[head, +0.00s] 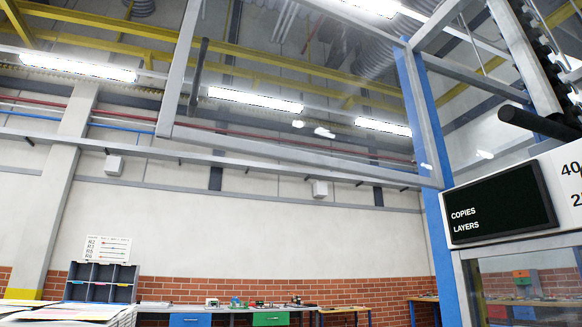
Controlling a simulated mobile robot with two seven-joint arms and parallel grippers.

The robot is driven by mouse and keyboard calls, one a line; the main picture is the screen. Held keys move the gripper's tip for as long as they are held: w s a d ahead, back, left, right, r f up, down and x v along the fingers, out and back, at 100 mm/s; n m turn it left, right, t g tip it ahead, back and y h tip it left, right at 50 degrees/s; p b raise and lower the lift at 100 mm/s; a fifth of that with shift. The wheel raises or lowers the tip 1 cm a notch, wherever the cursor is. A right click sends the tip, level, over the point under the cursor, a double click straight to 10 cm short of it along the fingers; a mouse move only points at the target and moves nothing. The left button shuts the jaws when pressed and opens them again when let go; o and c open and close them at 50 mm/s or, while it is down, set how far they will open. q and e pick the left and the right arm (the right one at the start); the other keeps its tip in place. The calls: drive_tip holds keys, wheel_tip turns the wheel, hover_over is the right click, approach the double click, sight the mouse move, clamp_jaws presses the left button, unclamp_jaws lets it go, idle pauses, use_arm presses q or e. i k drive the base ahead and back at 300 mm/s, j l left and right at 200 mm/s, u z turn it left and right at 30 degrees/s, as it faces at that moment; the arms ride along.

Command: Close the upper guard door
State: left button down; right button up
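The upper guard door (300,80) is a large clear panel in a grey frame, filling the upper middle of the head view. A dark upright bar handle (198,78) is near the door's left edge. The top of the door is cut off by the frame. Neither of my grippers is in view, and nothing is seen touching the door.
A display panel (500,205) reading COPIES and LAYERS sits on the machine at right, below a dark cylindrical bar (540,123). A clear lower panel (525,285) is beneath it. Workbenches (230,308) line the brick wall; stacked papers (70,313) lie at lower left.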

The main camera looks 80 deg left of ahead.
sight(166, 129)
drive_tip(key=u, duration=1.65)
